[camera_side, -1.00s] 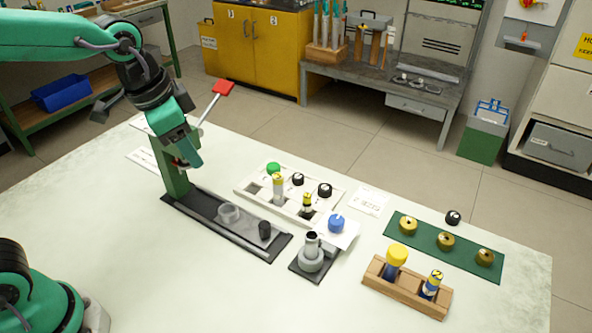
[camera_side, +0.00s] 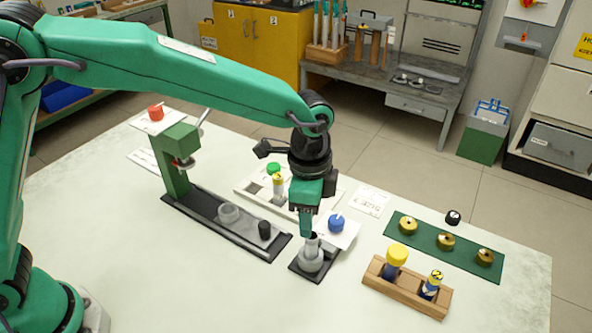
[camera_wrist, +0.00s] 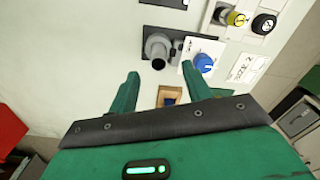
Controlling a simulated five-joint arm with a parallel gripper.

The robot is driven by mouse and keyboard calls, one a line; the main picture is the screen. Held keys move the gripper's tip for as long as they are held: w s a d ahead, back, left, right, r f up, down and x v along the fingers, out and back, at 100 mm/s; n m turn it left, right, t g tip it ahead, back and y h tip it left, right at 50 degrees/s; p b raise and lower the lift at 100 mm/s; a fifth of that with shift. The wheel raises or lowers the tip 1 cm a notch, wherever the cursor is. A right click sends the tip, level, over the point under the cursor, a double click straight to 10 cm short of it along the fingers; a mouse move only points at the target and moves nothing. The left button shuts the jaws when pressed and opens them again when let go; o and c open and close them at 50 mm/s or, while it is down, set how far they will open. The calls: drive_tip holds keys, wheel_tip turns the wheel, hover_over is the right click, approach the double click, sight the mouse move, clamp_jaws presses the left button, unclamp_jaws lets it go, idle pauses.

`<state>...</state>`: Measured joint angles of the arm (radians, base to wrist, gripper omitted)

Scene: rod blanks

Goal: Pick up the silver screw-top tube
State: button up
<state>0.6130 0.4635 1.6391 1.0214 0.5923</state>
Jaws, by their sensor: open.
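A grey-silver tube (camera_side: 313,241) with a dark open top stands upright in a round grey holder (camera_side: 311,262) on a small black plate. In the wrist view the tube (camera_wrist: 158,61) lies just beyond the fingertips, not between them. My gripper (camera_side: 306,228) is pointing down close to the tube's top, partly covering it in the side view; I cannot tell whether they touch. In the wrist view my gripper (camera_wrist: 160,80) has its two fingers apart with nothing held. A blue cap (camera_side: 336,223) sits on a white card beside the holder, also seen in the wrist view (camera_wrist: 203,63).
A wooden rack (camera_side: 405,290) holds two yellow-topped tubes at the front right. A green mat (camera_side: 430,252) carries brass-coloured pieces. A white tray (camera_side: 250,189) lies behind my gripper. A green press (camera_side: 177,165) stands left on a black base. Free table lies at the front.

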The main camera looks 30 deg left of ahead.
sight(311, 244)
drive_tip(key=shift+d+f+m, duration=0.3)
drive_tip(key=shift+d+f, duration=0.35)
drive_tip(key=shift+d, duration=0.05)
drive_tip(key=shift+a+f, duration=0.15)
drive_tip(key=shift+f, duration=1.8)
drive_tip(key=shift+a+f, duration=0.15)
drive_tip(key=shift+f, duration=1.8)
clamp_jaws()
